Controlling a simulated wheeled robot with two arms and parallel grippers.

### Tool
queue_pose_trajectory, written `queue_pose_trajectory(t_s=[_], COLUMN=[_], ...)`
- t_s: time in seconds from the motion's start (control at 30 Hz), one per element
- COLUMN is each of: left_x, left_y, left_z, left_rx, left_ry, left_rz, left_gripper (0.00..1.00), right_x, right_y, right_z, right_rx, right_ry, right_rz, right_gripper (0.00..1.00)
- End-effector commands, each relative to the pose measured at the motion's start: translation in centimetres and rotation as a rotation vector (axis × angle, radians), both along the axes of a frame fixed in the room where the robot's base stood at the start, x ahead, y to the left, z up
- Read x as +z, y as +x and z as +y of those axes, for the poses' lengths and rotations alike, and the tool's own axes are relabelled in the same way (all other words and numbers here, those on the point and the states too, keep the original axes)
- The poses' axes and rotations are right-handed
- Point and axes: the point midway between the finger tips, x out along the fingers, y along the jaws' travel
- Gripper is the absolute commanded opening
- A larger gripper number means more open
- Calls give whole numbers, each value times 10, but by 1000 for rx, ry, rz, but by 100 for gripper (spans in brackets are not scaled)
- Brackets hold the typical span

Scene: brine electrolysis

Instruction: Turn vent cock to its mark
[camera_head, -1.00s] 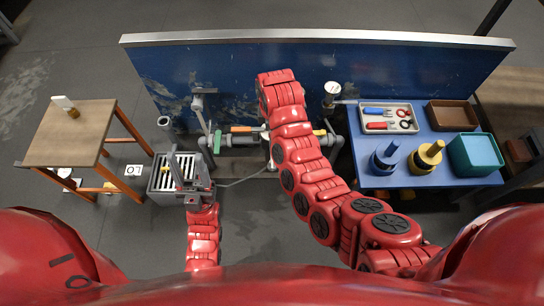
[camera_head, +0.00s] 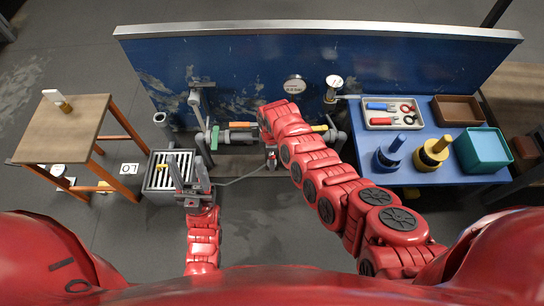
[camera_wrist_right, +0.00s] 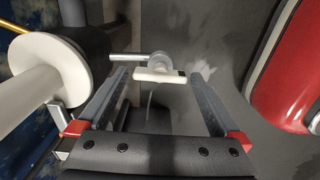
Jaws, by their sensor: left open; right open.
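In the right wrist view, a small pale T-shaped handle (camera_wrist_right: 160,76), which looks like the vent cock, lies between the fingertips of my right gripper (camera_wrist_right: 159,84). The gripper is open, with a gap on either side of the handle. A grey rod sticks out to the left of the handle. I cannot make out a mark. In the head view my right arm hides its own gripper and most of the cock's area. My left gripper (camera_head: 187,176) is open over the slatted grey box (camera_head: 152,183), apart from the pipes.
A large white round flange (camera_wrist_right: 52,72) is close at left in the wrist view. A blue panel (camera_head: 400,68) stands behind the pipework. A blue table (camera_head: 432,178) at right carries a tool tray (camera_head: 416,122) and bins. A wooden table (camera_head: 72,130) stands at left.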

Motion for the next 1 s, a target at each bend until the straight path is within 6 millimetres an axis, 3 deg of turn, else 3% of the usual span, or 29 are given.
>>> queue_pose_trajectory(t_s=[0.33,0.7,1.0], left_x=[-1,-1,0], left_y=[0,0,0], left_z=[0,0,0], left_rx=[0,0,0], left_ry=[0,0,0], left_rz=[0,0,0], left_gripper=[50,50,50], right_x=[-3,-3,-2], right_y=[0,0,0], right_z=[0,0,-1], right_rx=[-2,-2,-33], right_ry=[0,0,0], right_rz=[1,1,1], right_gripper=[98,32,29])
